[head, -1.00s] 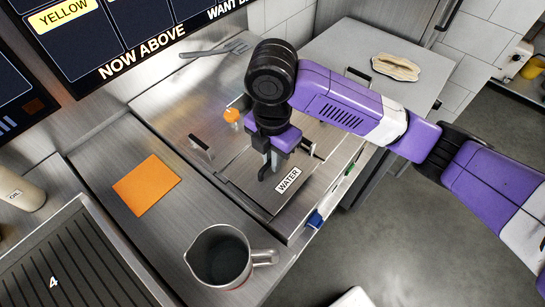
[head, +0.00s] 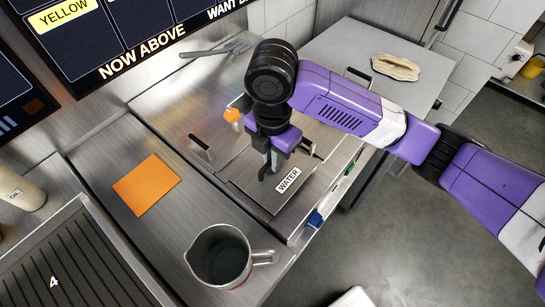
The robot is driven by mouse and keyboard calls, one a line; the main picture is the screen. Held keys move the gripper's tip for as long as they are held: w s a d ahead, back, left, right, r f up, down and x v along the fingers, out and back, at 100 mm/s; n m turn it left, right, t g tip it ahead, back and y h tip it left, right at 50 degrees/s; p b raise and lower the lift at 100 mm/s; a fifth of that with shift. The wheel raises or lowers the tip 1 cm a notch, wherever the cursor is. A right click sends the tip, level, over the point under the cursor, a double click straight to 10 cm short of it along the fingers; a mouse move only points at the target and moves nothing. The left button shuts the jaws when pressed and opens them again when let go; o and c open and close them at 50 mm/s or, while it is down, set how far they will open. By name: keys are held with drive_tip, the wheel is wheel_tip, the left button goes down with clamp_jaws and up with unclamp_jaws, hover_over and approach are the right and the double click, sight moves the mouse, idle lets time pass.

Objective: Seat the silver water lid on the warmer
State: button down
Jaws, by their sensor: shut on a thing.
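The silver water lid (head: 262,186) is a flat metal plate with a white WATER label (head: 288,180) near its front edge. It lies at the front of the steel warmer (head: 292,232) in the head view, and looks about level with the top. I cannot tell whether its edges are fully down. My gripper (head: 269,168) points down over the lid, shut on its handle. The fingers and wrist hide most of the handle and part of the lid behind.
A metal jug (head: 220,256) stands on the counter in front. An orange sheet (head: 146,185) lies at left, beside a griddle marked 4 (head: 75,262). Other lid handles (head: 200,148) stand behind.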

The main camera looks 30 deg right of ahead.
drive_tip(key=shift+f+b, duration=0.9)
drive_tip(key=shift+f, duration=0.4)
idle(3.7)
drive_tip(key=c, duration=1.4)
unclamp_jaws()
drive_tip(key=shift+r+p, duration=3.35)
drive_tip(key=shift+r, duration=0.15)
